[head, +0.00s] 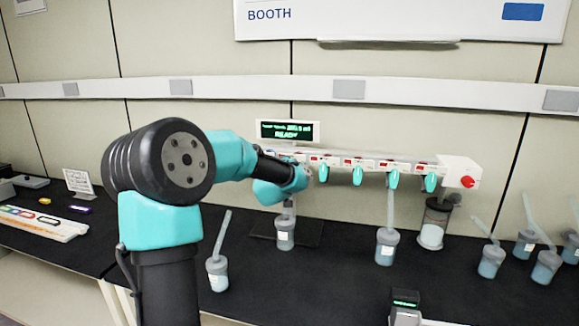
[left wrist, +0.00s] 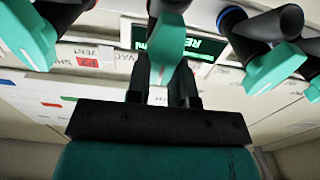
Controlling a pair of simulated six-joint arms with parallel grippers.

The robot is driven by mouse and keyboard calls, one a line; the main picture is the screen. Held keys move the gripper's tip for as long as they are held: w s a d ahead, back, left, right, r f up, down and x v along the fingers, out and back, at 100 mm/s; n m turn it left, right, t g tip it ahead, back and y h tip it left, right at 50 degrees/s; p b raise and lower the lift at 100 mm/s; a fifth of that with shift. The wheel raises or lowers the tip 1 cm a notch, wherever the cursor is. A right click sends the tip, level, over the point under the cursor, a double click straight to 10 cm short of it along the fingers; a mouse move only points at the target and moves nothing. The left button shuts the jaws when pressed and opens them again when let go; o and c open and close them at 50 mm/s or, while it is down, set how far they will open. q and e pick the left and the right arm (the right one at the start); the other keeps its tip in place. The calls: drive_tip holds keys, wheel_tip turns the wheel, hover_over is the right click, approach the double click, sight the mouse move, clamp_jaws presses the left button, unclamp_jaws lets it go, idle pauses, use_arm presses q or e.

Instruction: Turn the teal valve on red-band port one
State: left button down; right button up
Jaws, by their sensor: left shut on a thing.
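The white manifold (head: 380,163) runs along the back of the bench, with several teal valves hanging from it, such as this valve (head: 357,175). My left gripper (head: 303,177) is at the manifold's left part, mostly hidden by my arm. In the left wrist view, my left gripper (left wrist: 163,92) is shut on a teal valve (left wrist: 166,64), one dark finger on each side. Another teal valve (left wrist: 272,68) on a port with a blue ring is to its right, and a further valve (left wrist: 28,35) is to its left. I cannot make out the held valve's band colour. My right gripper is not in view.
A display reading READY (head: 288,131) stands behind the manifold. Flasks (head: 387,247) hang or stand below it, with another flask (head: 218,273) in front at left. More flasks (head: 546,267) stand at the right.

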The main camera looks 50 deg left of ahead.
use_arm(q)
drive_tip(key=c, duration=1)
unclamp_jaws()
drive_tip(key=shift+s+d, duration=0.1)
drive_tip(key=v, duration=1.7)
drive_tip(key=shift+f, duration=0.15)
